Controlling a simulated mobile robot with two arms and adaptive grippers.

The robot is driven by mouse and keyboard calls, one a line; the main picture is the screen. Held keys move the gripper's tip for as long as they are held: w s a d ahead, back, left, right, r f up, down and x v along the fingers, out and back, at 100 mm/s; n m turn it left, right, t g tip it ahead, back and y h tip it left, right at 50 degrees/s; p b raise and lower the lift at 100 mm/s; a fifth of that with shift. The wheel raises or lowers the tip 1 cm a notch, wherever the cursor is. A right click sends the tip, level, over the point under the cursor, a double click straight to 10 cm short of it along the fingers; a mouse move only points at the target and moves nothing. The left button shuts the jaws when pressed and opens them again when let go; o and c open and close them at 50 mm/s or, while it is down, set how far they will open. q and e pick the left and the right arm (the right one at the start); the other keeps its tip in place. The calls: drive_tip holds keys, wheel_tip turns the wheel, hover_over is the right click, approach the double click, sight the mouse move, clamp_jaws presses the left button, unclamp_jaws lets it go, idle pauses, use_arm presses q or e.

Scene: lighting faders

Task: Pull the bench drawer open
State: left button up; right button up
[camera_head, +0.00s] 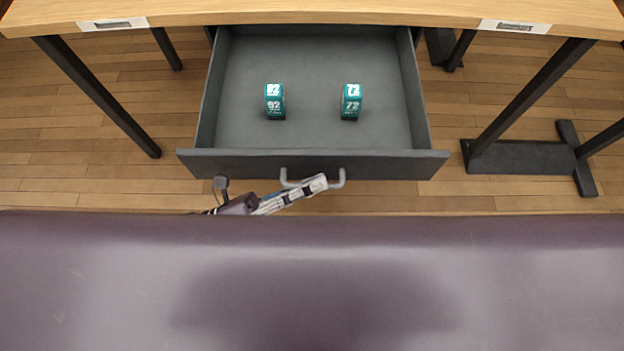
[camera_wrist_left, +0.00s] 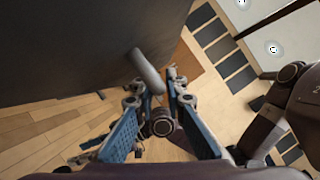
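The bench drawer (camera_head: 315,165) is pulled well out from under the wooden bench top (camera_head: 310,12), with its dark grey inside open to view. Its grey handle (camera_head: 338,181) is on the front panel. My left gripper (camera_head: 318,183) reaches the handle from the left. In the left wrist view, the fingers (camera_wrist_left: 157,88) converge on the handle bar (camera_wrist_left: 147,70), one on each side, and look shut on it. The drawer front fills the upper left there. My right gripper is not in view.
Two teal blocks stand in the drawer, one on the left (camera_head: 275,102) and one on the right (camera_head: 351,101). Dark bench legs (camera_head: 100,95) stand on both sides. My purple body fills the lower head view, with a narrow strip of wood floor (camera_head: 420,198) before the drawer.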

use_arm(q)
drive_tip(key=shift+a, duration=0.1)
drive_tip(key=v, duration=1.2)
idle(0.4)
